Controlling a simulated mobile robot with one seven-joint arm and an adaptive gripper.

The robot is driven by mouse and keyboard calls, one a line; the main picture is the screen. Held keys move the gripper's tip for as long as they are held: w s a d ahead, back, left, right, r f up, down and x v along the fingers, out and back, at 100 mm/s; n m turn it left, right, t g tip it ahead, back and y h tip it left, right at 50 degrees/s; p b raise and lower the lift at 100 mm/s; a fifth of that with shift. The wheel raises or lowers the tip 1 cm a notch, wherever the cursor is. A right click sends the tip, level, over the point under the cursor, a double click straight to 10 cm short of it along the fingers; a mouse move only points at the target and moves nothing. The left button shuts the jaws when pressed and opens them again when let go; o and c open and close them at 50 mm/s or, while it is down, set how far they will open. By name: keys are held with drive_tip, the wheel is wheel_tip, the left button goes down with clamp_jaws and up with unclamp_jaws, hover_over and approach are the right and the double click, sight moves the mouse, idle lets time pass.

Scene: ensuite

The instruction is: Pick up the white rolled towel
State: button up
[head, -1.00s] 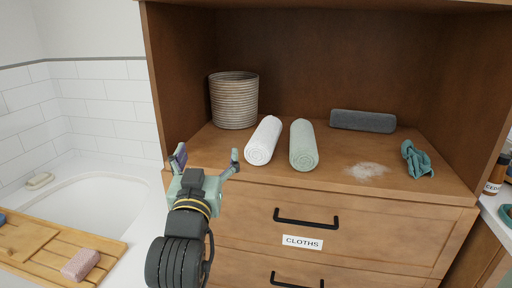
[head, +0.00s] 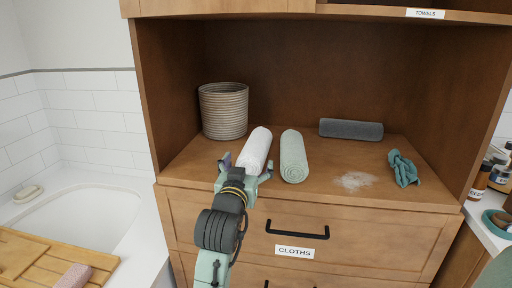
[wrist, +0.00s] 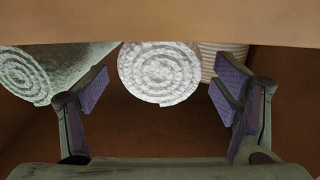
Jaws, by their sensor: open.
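The white rolled towel (head: 257,148) lies on the wooden shelf, its long side running from front to back. In the wrist view its round spiral end (wrist: 159,72) faces me, between and beyond the fingers. My gripper (head: 247,168) is open and empty at the front end of the white towel, and hides part of that end in the head view. In the wrist view the two purple-padded fingers of my gripper (wrist: 163,98) stand apart on either side.
A pale green rolled towel (head: 294,158) lies close to the right of the white one. A ribbed basket (head: 223,110) stands behind left. A grey roll (head: 351,129), white powder (head: 355,181) and a crumpled teal cloth (head: 403,168) are further right. Drawers (head: 345,235) are below the shelf.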

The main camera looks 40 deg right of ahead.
drive_tip(key=shift+w+d, duration=0.35)
drive_tip(key=shift+d, duration=0.15)
drive_tip(key=shift+c, duration=0.6)
drive_tip(key=c, duration=1.2)
drive_tip(key=shift+c, duration=0.3)
drive_tip(key=shift+r, duration=0.15)
